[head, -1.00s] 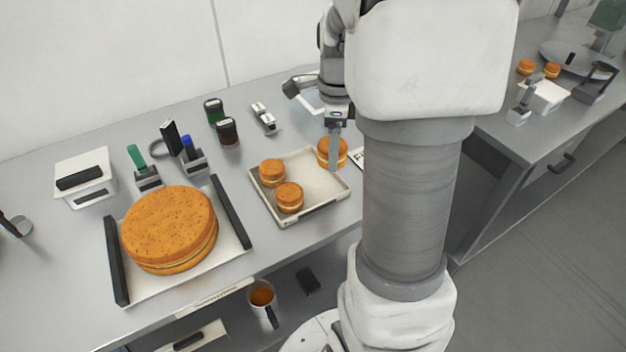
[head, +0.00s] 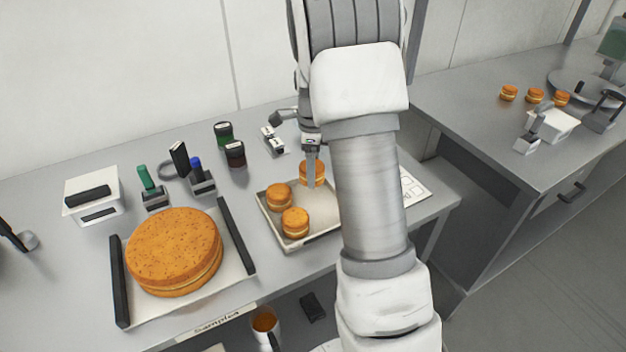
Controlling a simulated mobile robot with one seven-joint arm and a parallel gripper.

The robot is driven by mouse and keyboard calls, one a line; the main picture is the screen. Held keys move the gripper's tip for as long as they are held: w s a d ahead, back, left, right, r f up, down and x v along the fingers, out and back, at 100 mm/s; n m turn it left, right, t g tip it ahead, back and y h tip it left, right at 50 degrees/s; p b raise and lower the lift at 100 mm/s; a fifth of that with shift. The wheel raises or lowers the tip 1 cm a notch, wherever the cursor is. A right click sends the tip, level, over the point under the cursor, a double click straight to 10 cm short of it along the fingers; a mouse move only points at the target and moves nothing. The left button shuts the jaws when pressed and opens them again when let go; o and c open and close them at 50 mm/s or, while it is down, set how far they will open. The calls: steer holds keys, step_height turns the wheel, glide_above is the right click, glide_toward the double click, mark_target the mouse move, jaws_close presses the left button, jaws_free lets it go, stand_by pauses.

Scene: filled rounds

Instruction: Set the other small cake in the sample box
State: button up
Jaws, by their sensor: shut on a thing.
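Two small round orange-brown cakes with a pale filling, one (head: 279,197) behind the other (head: 295,222), sit on a shallow pale tray (head: 272,227). My gripper (head: 313,172) points down at the tray's back right and is shut on a third small cake (head: 305,178). I cannot tell whether this cake touches the tray. My arm hides the tray's right side. A white box with a dark handle (head: 79,210) stands at the left back, and another white box (head: 556,124) is on the right counter. I cannot tell which is the sample box.
A large cake (head: 172,250) sits on a board with black side bars at the left. Stamps, dark jars (head: 235,155) and a white clip (head: 272,141) stand behind. A printed card (head: 413,188) lies right of my arm. Several small cakes (head: 535,96) are on the right counter.

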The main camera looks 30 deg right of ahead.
steer(key=shift+f, duration=2)
steer(key=shift+f, duration=0.1)
steer(key=o, duration=0.6)
